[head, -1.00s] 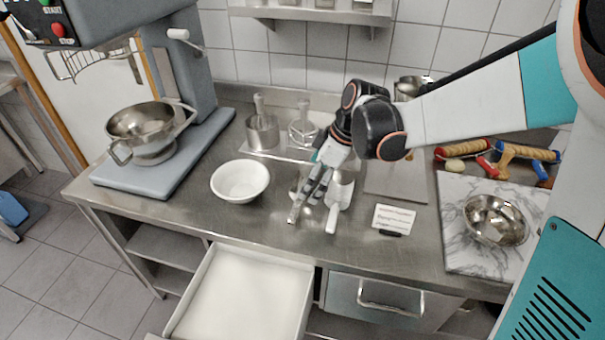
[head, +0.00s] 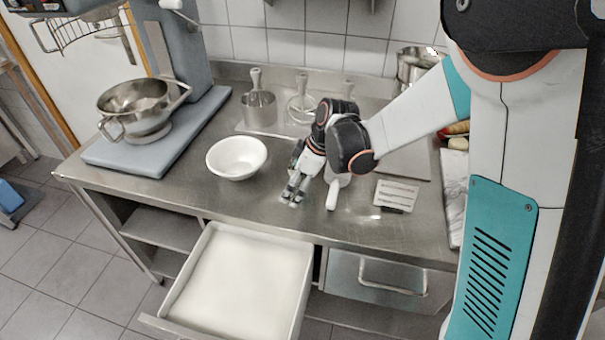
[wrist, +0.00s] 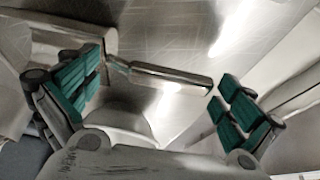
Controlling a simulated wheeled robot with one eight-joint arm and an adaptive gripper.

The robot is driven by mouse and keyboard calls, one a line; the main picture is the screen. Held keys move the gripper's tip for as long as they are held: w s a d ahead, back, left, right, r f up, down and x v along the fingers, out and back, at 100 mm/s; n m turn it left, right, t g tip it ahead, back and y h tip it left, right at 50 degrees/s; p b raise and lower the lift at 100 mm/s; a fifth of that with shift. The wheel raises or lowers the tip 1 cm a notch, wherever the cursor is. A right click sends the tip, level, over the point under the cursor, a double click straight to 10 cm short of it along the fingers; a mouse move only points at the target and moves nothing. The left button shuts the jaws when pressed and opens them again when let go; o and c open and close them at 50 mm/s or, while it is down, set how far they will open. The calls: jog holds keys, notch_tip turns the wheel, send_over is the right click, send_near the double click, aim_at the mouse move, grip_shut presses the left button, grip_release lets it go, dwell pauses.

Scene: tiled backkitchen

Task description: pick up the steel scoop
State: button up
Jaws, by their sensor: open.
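My gripper (head: 293,197) is open and empty, tilted down low over the steel counter. In the wrist view its green-padded fingers (wrist: 160,92) are spread wide. A pale grey handle (wrist: 172,76) shows between them, and whether it touches a finger is unclear. In the head view a tool with a pale handle (head: 333,194) lies just right of the fingertips. A steel cup-shaped tool with an upright handle (head: 259,109) stands at the back.
A white bowl (head: 237,158) stands left of my gripper. More upright tools (head: 301,104) stand behind. The mixer base (head: 150,140) occupies the left.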

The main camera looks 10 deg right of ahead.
jog(key=shift+a+f, duration=0.1)
jog(key=shift+f, duration=0.2)
jog(key=shift+r, duration=0.1)
jog(key=c, duration=0.9)
